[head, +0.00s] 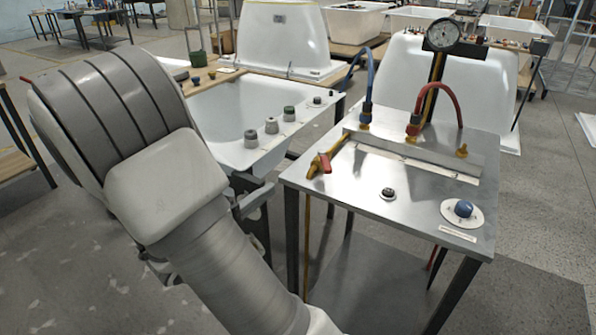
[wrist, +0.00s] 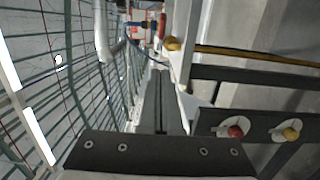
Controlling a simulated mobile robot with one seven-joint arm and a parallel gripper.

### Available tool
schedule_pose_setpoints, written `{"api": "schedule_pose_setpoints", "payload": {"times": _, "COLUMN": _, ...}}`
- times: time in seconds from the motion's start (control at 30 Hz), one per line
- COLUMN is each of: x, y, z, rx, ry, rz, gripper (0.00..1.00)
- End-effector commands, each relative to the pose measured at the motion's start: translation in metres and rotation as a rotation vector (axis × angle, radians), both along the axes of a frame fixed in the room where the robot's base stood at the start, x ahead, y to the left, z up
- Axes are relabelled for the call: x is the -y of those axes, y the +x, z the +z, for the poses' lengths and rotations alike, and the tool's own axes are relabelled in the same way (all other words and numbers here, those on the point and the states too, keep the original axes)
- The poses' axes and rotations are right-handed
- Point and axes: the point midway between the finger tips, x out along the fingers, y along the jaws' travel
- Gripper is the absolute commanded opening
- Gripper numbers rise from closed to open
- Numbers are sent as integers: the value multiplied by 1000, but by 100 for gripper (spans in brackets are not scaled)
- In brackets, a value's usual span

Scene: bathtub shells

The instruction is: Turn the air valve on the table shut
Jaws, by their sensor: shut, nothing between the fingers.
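A brass valve (head: 315,168) with a short red handle (head: 326,163) sits at the left edge of the metal table (head: 345,190). A yellow hose hangs below it. In the wrist view a brass fitting (wrist: 172,44) with a red part (wrist: 162,26) shows near the top, with a yellow hose running right. My gripper (wrist: 158,75) is shut and empty, its dark fingers pointing toward that fitting and apart from it. In the head view my arm hides much of the gripper. I cannot tell the handle's exact angle.
The table also holds a black knob (head: 388,193), a blue knob (head: 463,208), a blue hose (head: 370,75), a red hose (head: 440,90) and a gauge (head: 443,34). A white tub shell (head: 225,105) stands close left. Red (wrist: 235,131) and yellow (wrist: 291,134) knobs show in the wrist view.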

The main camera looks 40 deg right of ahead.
Motion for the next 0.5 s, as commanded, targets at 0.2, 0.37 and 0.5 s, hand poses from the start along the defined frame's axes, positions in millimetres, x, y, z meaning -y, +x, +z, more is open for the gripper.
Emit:
{"api": "schedule_pose_setpoints", "payload": {"times": 0.2, "x": 26, "y": 6, "z": -3, "rx": -2, "ry": -1, "rz": -7, "gripper": 0}}
{"api": "schedule_pose_setpoints", "payload": {"times": 0.37, "x": 60, "y": 15, "z": -4, "rx": 0, "ry": 1, "rz": -8, "gripper": 0}}
{"api": "schedule_pose_setpoints", "payload": {"times": 0.5, "x": 89, "y": 24, "z": -4, "rx": 1, "ry": -1, "rz": -8, "gripper": 0}}
